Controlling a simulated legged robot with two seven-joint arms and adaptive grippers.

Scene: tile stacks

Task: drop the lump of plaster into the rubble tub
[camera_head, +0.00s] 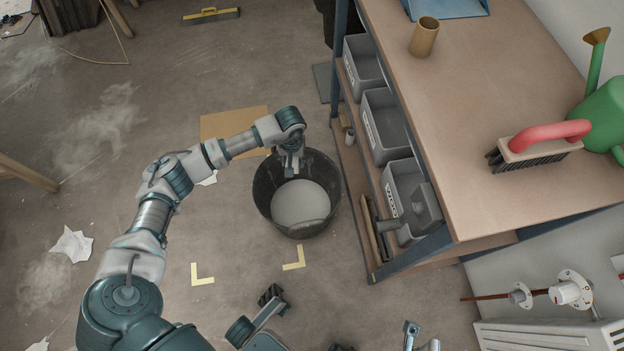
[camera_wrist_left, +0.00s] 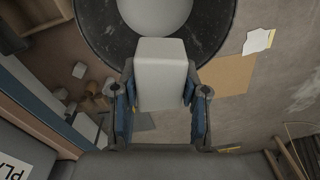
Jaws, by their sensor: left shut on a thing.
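The rubble tub (camera_head: 262,188) is a round black bucket on the floor, with a pale round patch inside it. My left gripper (camera_head: 291,166) hangs over the tub's far part in the head view. In the left wrist view, my left gripper (camera_wrist_left: 158,92) is shut on a pale grey, blocky lump of plaster (camera_wrist_left: 162,62), with one finger on each side. The tub (camera_wrist_left: 100,28) shows beyond the lump in that view, and the lump overlaps its rim. I cannot tell the lump's height above the tub.
A workbench (camera_head: 470,110) stands to the right, with grey bins (camera_head: 385,125) on its shelf close to the tub. A cardboard sheet (camera_head: 222,124) lies behind the tub. Yellow corner marks (camera_head: 203,280) lie on open floor in front. White scraps (camera_head: 72,245) lie at left.

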